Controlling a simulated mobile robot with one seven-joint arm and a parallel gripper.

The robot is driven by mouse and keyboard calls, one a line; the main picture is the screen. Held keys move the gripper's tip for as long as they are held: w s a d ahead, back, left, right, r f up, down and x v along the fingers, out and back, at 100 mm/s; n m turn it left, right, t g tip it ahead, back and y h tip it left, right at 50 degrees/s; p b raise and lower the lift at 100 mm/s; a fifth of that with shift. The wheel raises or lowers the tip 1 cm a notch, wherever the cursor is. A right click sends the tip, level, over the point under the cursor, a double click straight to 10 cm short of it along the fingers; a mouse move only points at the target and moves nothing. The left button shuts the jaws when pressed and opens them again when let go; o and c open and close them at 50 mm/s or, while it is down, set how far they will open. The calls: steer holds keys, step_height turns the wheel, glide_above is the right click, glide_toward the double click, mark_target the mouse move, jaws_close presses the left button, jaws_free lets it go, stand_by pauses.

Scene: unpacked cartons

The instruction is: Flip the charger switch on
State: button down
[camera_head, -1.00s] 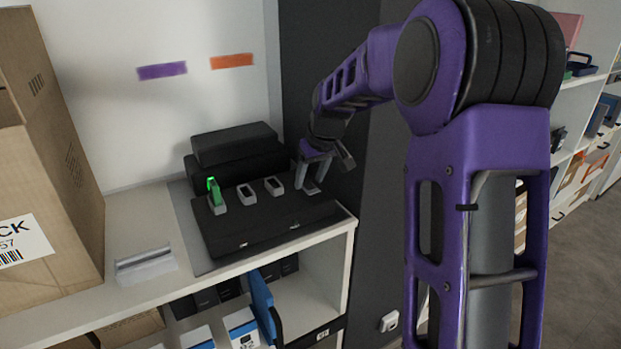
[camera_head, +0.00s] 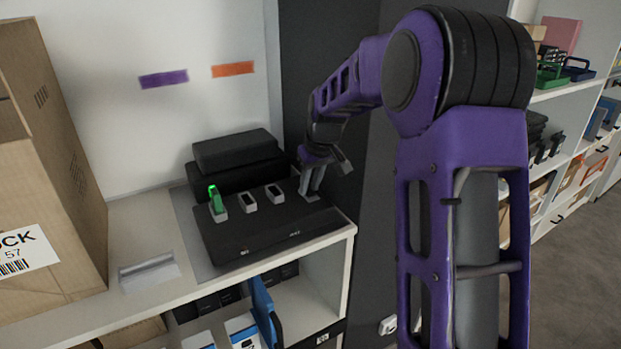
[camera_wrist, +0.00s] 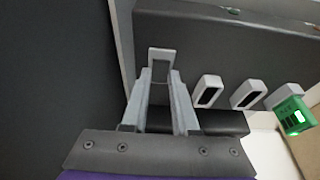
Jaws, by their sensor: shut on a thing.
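The charger (camera_head: 268,238) is a black box on a shelf top, with a row of grey sockets along it. A green-lit item (camera_head: 215,198) stands in its leftmost socket; it also shows in the wrist view (camera_wrist: 293,115). Two middle sockets (camera_head: 248,201) look dark and empty. My gripper (camera_head: 311,193) is at the charger's right end, pointing down. In the wrist view, my gripper's fingers (camera_wrist: 162,82) close in on the rightmost grey socket (camera_wrist: 162,53), a frame-like piece partly hidden by them. Small pale marks show on the charger's front edge; I cannot tell which part is the switch.
Black boxes (camera_head: 240,160) are stacked behind the charger. A dark wall panel (camera_head: 345,215) stands close to its right. A large carton (camera_head: 50,180) and a small grey holder (camera_head: 149,273) are to the left. Shelves below hold boxes and a blue folder (camera_head: 264,305).

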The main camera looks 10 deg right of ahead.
steer(key=p, duration=0.2)
steer(key=g+p, duration=0.1)
steer(key=shift+w+a+r+g+p, duration=0.15)
steer(key=shift+w+r+g+p, duration=0.1)
steer(key=shift+r+g+p, duration=0.1)
steer(key=shift+f+h+p, duration=0.25)
steer(key=shift+h+p, duration=0.15)
steer(key=shift+p, duration=0.25)
steer(key=c, duration=0.7)
jaws_free()
steer(key=r, duration=0.5)
steer(key=s+r+p, duration=0.1)
steer(key=r, duration=0.5)
steer(key=s+r, duration=0.1)
steer(key=r, duration=0.5)
steer(key=shift+d+r, duration=0.1)
steer(key=shift+d, duration=0.3)
